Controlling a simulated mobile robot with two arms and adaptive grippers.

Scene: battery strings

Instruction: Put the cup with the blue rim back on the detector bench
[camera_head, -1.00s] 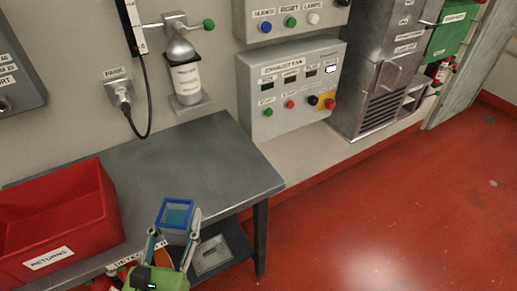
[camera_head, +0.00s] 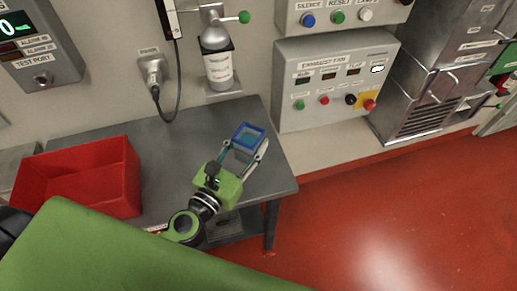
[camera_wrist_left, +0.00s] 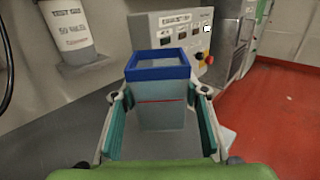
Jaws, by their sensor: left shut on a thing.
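The cup with the blue rim (camera_head: 248,137) is a square, grey-walled cup, upright, with its open top showing in the head view. My left gripper (camera_head: 243,153) is shut on the cup and holds it over the right part of the grey detector bench (camera_head: 170,170). In the left wrist view the cup (camera_wrist_left: 160,105) stands between the two fingers, with a red line across its wall. I cannot tell whether the cup's bottom touches the bench top. My right gripper is not in view.
A red bin (camera_head: 128,185) stands on the bench's left. A test gas bottle (camera_head: 218,65) hangs on the wall behind, beside a cable and socket (camera_head: 152,68). The exhaust fan panel (camera_head: 335,85) is at the back right. The bench top around the cup is clear.

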